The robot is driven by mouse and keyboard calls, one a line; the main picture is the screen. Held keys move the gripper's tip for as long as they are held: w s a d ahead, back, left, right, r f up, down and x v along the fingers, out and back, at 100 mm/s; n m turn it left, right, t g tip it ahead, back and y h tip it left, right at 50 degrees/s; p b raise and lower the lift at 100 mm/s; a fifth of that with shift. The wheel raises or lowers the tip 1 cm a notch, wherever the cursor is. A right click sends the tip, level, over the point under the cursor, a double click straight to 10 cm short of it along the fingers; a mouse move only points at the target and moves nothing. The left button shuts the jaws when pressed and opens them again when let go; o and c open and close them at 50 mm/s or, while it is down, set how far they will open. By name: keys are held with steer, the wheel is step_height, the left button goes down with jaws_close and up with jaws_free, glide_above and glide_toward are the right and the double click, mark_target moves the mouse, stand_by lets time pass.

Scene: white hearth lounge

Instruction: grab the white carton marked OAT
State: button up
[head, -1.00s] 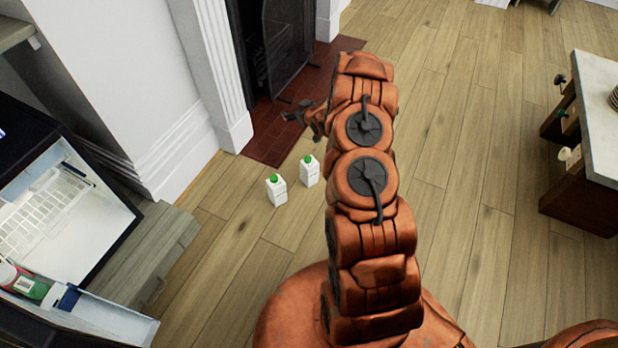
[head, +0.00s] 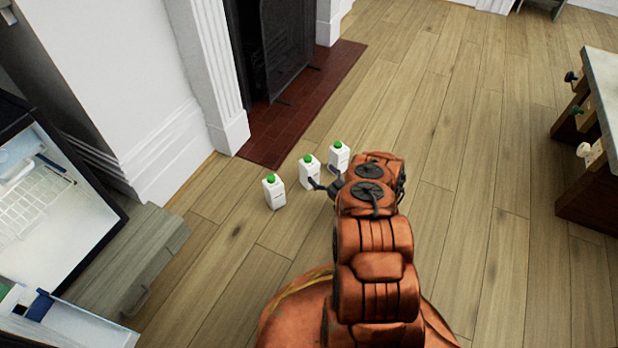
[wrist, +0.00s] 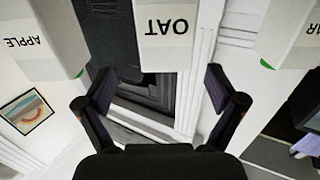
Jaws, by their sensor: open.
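The white carton marked OAT (wrist: 167,35) shows in the middle of the wrist view, its lettering upside down. It lies between the lines of my two open fingers, just past the tips, and nothing is held. My gripper (wrist: 161,85) is open and empty. In the head view the middle white carton with a green cap (head: 308,174) appears to be the OAT one, standing upright on the floor. My gripper (head: 323,178) is low beside it, on its right side. Whether a finger touches it I cannot tell.
A carton marked APPLE (wrist: 35,40) and one with a label ending in AR (wrist: 295,40) flank it. In the head view, similar cartons stand at left (head: 274,193) and right (head: 339,156).

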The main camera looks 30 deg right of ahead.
mark_target(314, 171)
steer(key=shift+s+a+f, duration=0.1)
steer(key=shift+s+f, duration=0.35)
steer(key=shift+f, duration=0.1)
steer(key=shift+w+a+b, duration=0.15)
steer(key=shift+w+b, duration=0.45)
steer(key=shift+w, duration=0.2)
steer(key=shift+w+a+b, duration=0.1)
steer(key=shift+w+b, duration=0.5)
steer(key=shift+w, duration=0.2)
steer(key=w+b, duration=0.1)
steer(key=w, duration=0.1)
steer(key=w+b, duration=0.1)
steer(key=shift+w+a+r+b, duration=0.1)
steer(key=shift+w+a+b, duration=0.2)
steer(key=shift+w+b, duration=0.1)
steer(key=shift+w+r, duration=0.1)
steer(key=shift+w, duration=0.15)
steer(key=shift+c, duration=0.3)
steer(key=c, duration=1.7)
